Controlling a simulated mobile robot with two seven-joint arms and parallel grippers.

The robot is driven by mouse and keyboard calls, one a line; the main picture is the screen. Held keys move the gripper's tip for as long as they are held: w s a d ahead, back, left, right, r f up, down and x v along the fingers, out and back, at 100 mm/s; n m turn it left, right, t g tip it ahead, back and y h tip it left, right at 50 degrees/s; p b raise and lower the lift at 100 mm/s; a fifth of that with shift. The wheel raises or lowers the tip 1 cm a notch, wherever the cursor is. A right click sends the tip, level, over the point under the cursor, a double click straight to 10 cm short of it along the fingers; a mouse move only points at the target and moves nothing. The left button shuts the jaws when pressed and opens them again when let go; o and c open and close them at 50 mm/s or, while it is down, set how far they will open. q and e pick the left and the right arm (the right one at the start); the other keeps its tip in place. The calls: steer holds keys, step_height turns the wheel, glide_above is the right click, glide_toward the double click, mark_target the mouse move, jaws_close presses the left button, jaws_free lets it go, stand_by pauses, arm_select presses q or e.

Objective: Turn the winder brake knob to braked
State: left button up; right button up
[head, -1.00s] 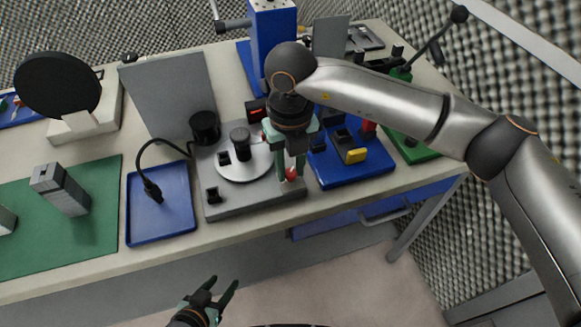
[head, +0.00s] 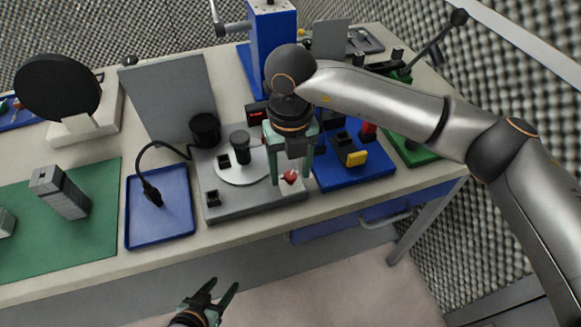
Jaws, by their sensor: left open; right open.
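The winder is a grey base plate (head: 240,207) with a pale round disc (head: 232,174) and a black knobbed post (head: 240,146) on it. A small red knob (head: 290,177) sits at the plate's right front; I take it to be the brake knob. My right gripper (head: 290,180) points down over it, with its green fingers apart, one on each side of the red knob. I cannot tell whether the fingers touch it. My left gripper (head: 215,298) is open and empty, low in front of the bench.
A blue tray (head: 180,232) with a black cable plug lies left of the winder. A blue base (head: 378,180) with a yellow block stands close on the right. A grey upright panel (head: 168,92) stands behind. A green mat (head: 100,225) lies at far left.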

mark_target(290, 175)
step_height(290, 175, up, 13)
steer(key=shift+f, duration=0.2)
stand_by(0.4)
stand_by(0.4)
